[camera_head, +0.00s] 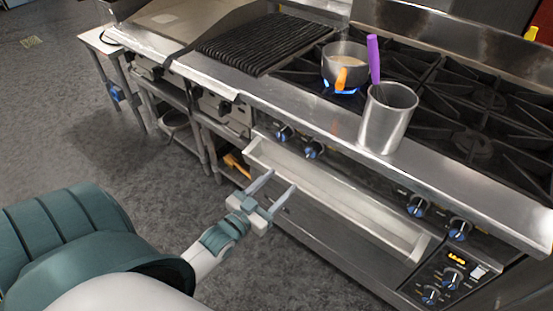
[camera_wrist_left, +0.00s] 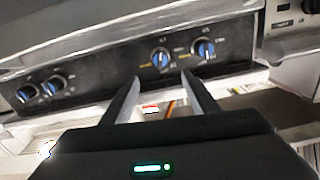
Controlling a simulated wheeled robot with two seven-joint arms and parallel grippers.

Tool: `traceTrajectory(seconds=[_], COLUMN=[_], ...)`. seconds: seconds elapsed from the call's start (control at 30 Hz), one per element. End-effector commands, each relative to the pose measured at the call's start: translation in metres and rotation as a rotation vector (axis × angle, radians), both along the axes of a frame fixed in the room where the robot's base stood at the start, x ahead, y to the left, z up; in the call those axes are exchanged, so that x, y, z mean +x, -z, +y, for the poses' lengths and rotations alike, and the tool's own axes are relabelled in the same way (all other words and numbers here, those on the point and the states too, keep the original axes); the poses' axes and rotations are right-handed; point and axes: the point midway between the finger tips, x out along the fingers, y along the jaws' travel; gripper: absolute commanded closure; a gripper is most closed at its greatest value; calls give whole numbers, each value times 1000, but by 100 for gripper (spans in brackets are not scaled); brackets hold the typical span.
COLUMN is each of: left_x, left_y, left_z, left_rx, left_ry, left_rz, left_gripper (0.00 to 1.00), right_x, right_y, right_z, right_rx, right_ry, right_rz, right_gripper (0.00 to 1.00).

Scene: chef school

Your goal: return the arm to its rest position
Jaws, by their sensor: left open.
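My left gripper (camera_head: 272,190) is open and empty. In the head view it is in front of the stove, near the left end of a long pale tray-like ledge (camera_head: 340,200) below the knobs. Its two fingers also show in the left wrist view (camera_wrist_left: 158,95), pointing toward the control panel (camera_wrist_left: 130,65) with blue knobs. I cannot tell whether the fingers touch the ledge. My left arm (camera_head: 120,240) comes in from the lower left. My right gripper is not in view.
A pot (camera_head: 343,65) sits over a blue flame on the stove. A metal container (camera_head: 387,118) holding a purple-handled utensil (camera_head: 374,58) stands at the stove's front edge. A grill (camera_head: 265,43) is farther left. Open grey floor (camera_head: 60,110) lies at left.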

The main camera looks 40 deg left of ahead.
Motion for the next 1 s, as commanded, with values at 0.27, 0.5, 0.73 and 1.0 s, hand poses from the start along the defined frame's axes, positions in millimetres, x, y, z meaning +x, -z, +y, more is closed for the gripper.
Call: traceTrajectory(seconds=[0.27,0.5,0.73,1.0], left_x=[-5,-4,-4,-10], left_y=[0,0,3,67], left_z=[0,0,0,-9], left_rx=[0,0,-1,-9], left_ry=[0,0,0,-6], left_rz=[0,0,5,119], left_gripper=[45,45,45,45], right_x=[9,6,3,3], right_y=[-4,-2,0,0], right_z=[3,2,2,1], right_rx=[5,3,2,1], right_ry=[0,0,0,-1], right_rz=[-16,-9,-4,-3], right_gripper=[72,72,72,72])
